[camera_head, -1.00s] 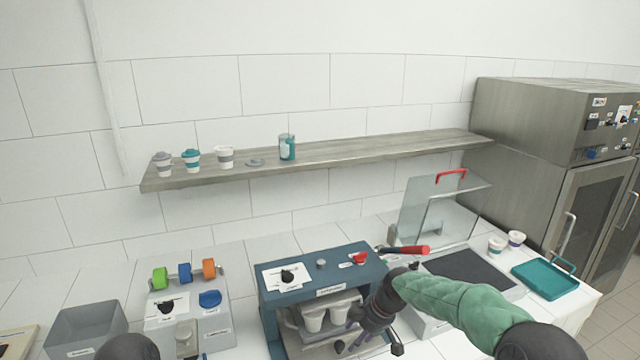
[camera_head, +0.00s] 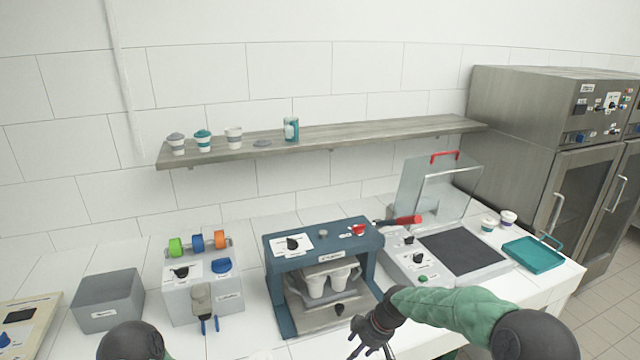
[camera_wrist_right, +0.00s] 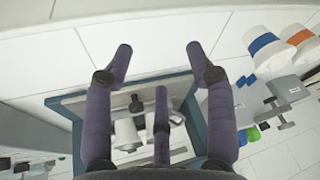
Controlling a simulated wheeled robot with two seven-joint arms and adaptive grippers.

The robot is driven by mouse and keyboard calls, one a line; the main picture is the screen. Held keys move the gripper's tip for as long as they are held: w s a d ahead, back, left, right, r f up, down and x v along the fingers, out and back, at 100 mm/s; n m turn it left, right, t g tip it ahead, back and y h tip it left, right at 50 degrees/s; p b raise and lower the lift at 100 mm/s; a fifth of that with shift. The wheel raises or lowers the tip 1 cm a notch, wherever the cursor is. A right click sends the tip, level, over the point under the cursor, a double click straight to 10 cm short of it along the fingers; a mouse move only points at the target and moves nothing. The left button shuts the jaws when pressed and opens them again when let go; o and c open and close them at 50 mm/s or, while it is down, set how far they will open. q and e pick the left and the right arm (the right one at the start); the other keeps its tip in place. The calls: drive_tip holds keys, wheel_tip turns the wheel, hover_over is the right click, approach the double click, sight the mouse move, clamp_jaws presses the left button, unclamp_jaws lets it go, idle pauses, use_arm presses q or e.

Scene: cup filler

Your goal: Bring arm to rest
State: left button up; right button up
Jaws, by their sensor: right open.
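My right gripper (camera_head: 366,343) is at the bottom of the head view, in front of and a little right of the blue cup-filling machine (camera_head: 285,303). In the right wrist view the fingers of the right gripper (camera_wrist_right: 158,70) are spread wide with nothing between them. Beyond them shows the machine (camera_wrist_right: 193,120) with white cups (camera_wrist_right: 127,133) inside. In the head view two white cups (camera_head: 316,285) stand side by side in the machine, apart from the gripper. My left gripper is not in view; only a dark rounded part of my left arm shows at the bottom left.
A grey bin (camera_head: 108,312) and a dispenser with coloured rolls (camera_head: 203,290) stand left of the machine. A glass-lidded unit (camera_head: 463,252), two cups and a teal tray (camera_head: 533,255) are on the right. A wall shelf (camera_head: 350,134) holds several cups and a jar.

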drive_tip(key=s+f+m+b, duration=0.1)
drive_tip(key=s+f+m, duration=0.2)
drive_tip(key=s+f, duration=0.4)
drive_tip(key=s+f+m, duration=0.2)
drive_tip(key=s+f, duration=0.2)
drive_tip(key=f, duration=0.5)
drive_tip(key=s+f+m+b, duration=0.1)
drive_tip(key=s+f+m, duration=0.3)
drive_tip(key=s, duration=0.5)
drive_tip(key=s+f+m+g+b, duration=0.1)
drive_tip(key=s+f+m, duration=0.3)
drive_tip(key=s, duration=0.6)
drive_tip(key=shift+s+a+f, duration=0.2)
drive_tip(key=shift+a+f, duration=0.2)
drive_tip(key=shift+f, duration=0.2)
